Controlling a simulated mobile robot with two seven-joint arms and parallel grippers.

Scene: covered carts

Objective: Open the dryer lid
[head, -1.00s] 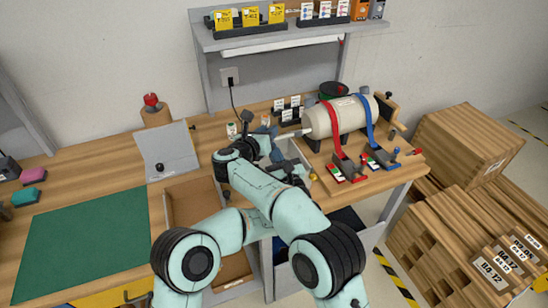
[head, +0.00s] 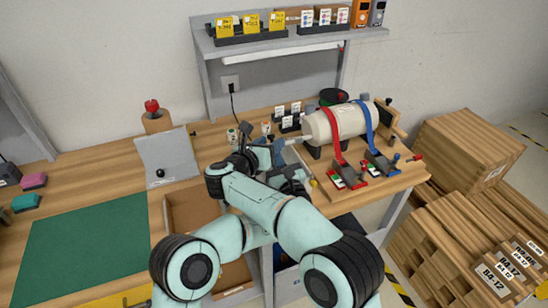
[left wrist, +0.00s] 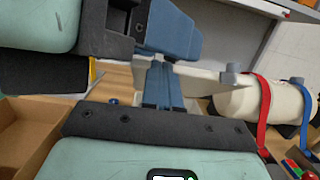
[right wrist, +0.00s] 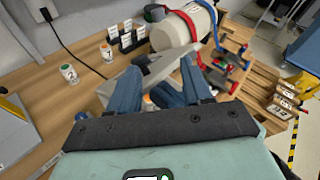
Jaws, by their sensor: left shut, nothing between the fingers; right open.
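A pale grey panel, which looks like the dryer lid, shows in the right wrist view (right wrist: 172,66) just beyond my right gripper (right wrist: 158,88). A grey knob (right wrist: 140,62) stands at its far side. The panel also shows edge-on in the left wrist view (left wrist: 205,75). My right gripper's blue fingers are open and empty; in the head view it (head: 264,152) is over the bench, left of the white drum. My left gripper (left wrist: 163,88) is shut and empty, close to the right gripper's finger. In the head view my right arm hides most of it. Contact with the panel cannot be told.
A white drum (head: 318,127) with red and blue straps lies beyond the grippers. Several labelled pots and cards stand on the bench. A sloping grey panel with a black knob (head: 176,150) and an open wooden compartment (head: 192,206) are on the left. Wooden crates (head: 468,145) stand at right.

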